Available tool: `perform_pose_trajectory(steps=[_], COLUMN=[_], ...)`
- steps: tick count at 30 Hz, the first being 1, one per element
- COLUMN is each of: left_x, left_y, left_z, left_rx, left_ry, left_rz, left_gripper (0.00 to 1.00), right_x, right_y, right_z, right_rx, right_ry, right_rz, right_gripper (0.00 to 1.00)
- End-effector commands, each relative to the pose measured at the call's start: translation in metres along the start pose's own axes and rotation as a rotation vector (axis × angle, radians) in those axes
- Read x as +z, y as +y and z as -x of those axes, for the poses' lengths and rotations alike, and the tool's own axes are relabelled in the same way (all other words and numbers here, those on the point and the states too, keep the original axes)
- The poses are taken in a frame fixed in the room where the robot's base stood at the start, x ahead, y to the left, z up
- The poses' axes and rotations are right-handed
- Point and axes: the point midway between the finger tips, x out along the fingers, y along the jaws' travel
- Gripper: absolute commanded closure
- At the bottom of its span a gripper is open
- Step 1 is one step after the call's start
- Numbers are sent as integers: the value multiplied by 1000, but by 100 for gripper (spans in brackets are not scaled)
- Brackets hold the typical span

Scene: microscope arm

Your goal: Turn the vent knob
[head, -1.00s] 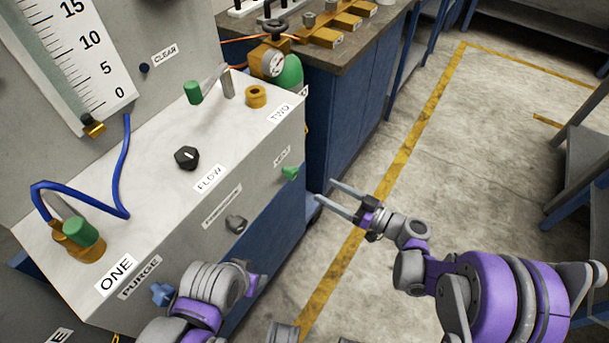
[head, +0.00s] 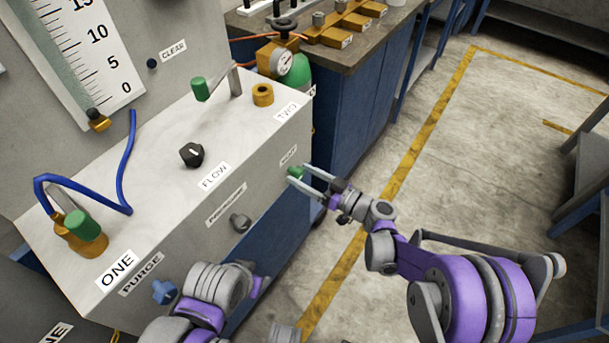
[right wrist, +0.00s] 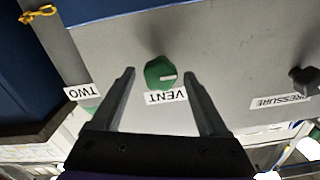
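The green vent knob (head: 295,173) sticks out of the front face of the grey box, near its right end. In the right wrist view the vent knob (right wrist: 160,73) has a white mark and the VENT label beside it. My right gripper (head: 303,178) is open at the knob. Its fingers (right wrist: 158,78) stand on either side of the knob, with visible gaps to both. My left arm (head: 210,295) is at the bottom of the head view; its fingers are not visible.
The grey box (head: 150,215) also carries a dark pressure knob (head: 240,222), a blue purge knob (head: 165,292) and a black flow knob (head: 191,155) on top. A blue cabinet (head: 345,110) with a brown top stands behind.

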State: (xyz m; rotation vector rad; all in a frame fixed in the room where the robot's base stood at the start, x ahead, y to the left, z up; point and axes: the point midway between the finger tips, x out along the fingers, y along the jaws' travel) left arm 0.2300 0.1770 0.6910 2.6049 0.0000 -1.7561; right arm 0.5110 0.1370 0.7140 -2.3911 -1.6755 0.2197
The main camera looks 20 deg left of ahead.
Motion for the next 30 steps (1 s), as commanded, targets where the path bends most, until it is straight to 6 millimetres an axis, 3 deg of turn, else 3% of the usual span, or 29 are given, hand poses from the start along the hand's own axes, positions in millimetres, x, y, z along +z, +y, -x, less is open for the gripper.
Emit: perform_pose_trajectory(steps=[2, 12, 23, 30], left_x=[0, 0, 0, 1], left_y=[0, 0, 0, 0], left_z=[0, 0, -1, -4], left_rx=[0, 0, 0, 0], left_ry=[0, 0, 0, -1], left_rz=[0, 0, 0, 0], left_gripper=[50, 50, 50, 50], right_x=[0, 0, 0, 1], right_y=[0, 0, 0, 1], right_z=[0, 0, 0, 0], right_rx=[0, 0, 0, 0], right_ry=[0, 0, 0, -1], right_rz=[0, 0, -42, -185], right_gripper=[38, 99, 100, 100])
